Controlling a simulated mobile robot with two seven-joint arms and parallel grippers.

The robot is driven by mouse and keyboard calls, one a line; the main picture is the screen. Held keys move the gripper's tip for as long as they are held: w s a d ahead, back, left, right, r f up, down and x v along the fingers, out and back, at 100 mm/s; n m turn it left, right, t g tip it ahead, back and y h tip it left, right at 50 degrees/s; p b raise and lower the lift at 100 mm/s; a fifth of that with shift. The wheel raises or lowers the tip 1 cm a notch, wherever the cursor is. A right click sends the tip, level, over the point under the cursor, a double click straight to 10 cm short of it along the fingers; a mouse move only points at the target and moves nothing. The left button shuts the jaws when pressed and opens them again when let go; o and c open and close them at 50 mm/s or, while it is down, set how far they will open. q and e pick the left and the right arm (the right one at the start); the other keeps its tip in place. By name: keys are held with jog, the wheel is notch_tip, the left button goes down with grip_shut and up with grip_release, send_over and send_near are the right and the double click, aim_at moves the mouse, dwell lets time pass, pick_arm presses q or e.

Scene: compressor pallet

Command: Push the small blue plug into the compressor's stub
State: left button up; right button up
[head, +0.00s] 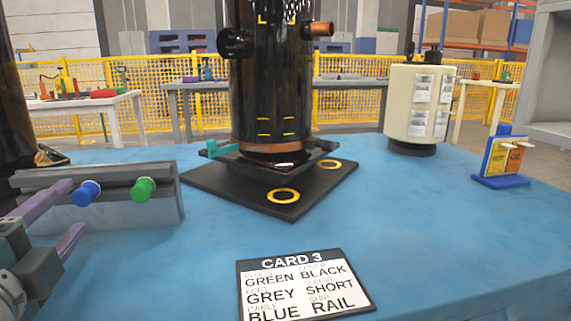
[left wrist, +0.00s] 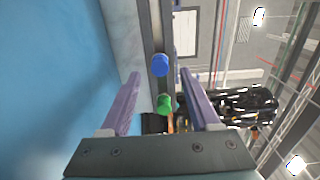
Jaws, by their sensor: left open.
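The blue plug (head: 87,193) sits on the front face of a grey rack (head: 150,209) at the left, with a green plug (head: 143,189) to its right. My left gripper (head: 76,207) is open, its purple fingers pointing toward the blue plug. In the left wrist view the blue plug (left wrist: 160,64) shows between the fingertips (left wrist: 160,75), and no finger clearly touches it. The black compressor (head: 270,90) stands upright on a dark base plate. A copper-coloured stub (head: 321,29) sticks out at its upper right, and a black round fitting (head: 235,43) at its upper left. My right gripper is not in view.
A card (head: 303,285) reading "CARD 3" lies at the front of the blue table (head: 420,215). A cream cylinder (head: 419,101) and a small blue stand with a yellow sign (head: 502,158) are at the right. A teal handle (head: 218,149) is by the compressor's foot.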

aim_at(80, 199)
pick_arm(q)
jog(key=shift+x, duration=2.15)
jog(key=shift+b, duration=0.3)
grip_shut()
dwell(0.6)
jog(key=shift+v, duration=3)
